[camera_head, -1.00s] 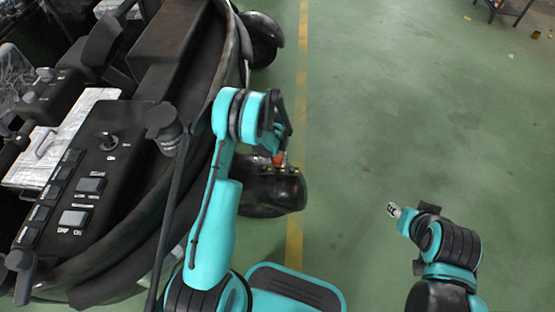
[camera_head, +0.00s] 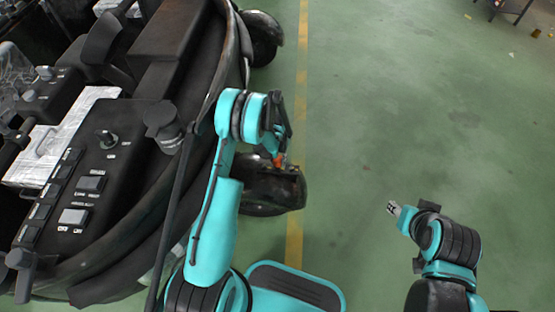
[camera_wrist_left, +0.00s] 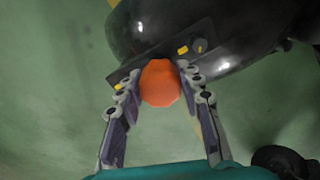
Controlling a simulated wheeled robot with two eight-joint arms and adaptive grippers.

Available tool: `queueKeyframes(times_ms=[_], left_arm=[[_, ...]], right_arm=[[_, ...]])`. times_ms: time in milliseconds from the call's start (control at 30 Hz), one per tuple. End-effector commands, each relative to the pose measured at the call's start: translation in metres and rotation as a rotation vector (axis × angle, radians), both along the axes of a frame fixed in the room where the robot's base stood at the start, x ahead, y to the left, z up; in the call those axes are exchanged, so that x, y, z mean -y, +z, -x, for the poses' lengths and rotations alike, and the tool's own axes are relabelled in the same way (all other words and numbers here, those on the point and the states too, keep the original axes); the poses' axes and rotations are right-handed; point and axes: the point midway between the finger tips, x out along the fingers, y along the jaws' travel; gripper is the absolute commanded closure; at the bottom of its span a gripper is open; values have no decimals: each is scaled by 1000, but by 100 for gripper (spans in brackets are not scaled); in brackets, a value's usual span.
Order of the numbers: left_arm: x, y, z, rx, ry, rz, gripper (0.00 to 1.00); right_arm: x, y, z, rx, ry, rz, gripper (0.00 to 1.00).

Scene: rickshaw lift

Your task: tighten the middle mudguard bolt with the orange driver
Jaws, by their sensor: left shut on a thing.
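My left gripper (camera_wrist_left: 160,98) is shut on the orange driver (camera_wrist_left: 160,82), seen end-on between the two fingers. The driver also shows small in the head view (camera_head: 279,160). It is over the dark strip on the glossy black mudguard (camera_wrist_left: 215,25), which also shows in the head view (camera_head: 285,195). My right gripper (camera_head: 393,209) is small, away from the mudguard.
The black rickshaw body (camera_head: 185,85) with its switch panel (camera_head: 95,180) fills the left. Another wheel (camera_head: 262,38) stands farther back.

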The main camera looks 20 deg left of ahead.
Motion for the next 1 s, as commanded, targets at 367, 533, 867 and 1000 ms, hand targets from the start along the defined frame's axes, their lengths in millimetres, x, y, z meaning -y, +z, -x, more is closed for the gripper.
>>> queueKeyframes(times_ms=[367,533,867,1000], left_arm=[[0,-8,0,0,0,0,98],[0,-10,0,0,0,0,98],[0,-10,0,0,-407,0,98],[0,-10,0,-1,-655,2,98]], right_arm=[[0,0,0,0,0,0,60],[0,0,0,0,0,0,60],[0,0,0,0,0,0,60],[0,0,0,0,0,0,60]])
